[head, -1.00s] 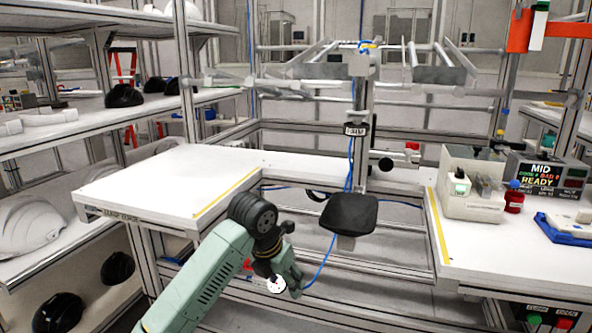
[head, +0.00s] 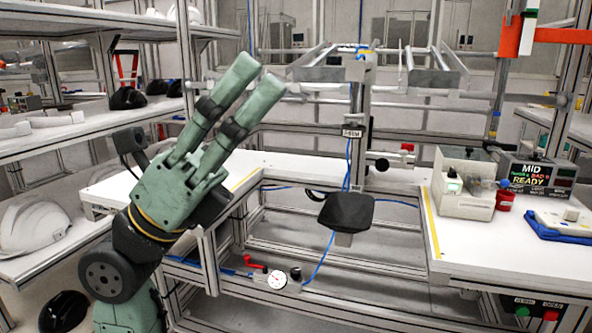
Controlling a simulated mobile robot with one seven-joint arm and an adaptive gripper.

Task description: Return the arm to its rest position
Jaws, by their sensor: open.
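My gripper (head: 257,75) is raised at the left of the head view, in front of the left white worktable (head: 105,190). Its two green fingers point up and to the right, apart from each other, with nothing between them. My green and black arm comes up from the lower left and covers part of the left worktable. The gripper appears clear of the shelves and of the frame behind it.
A metal stand with a black pad (head: 346,211) is at the centre. White helmets (head: 35,228) sit on the left shelves.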

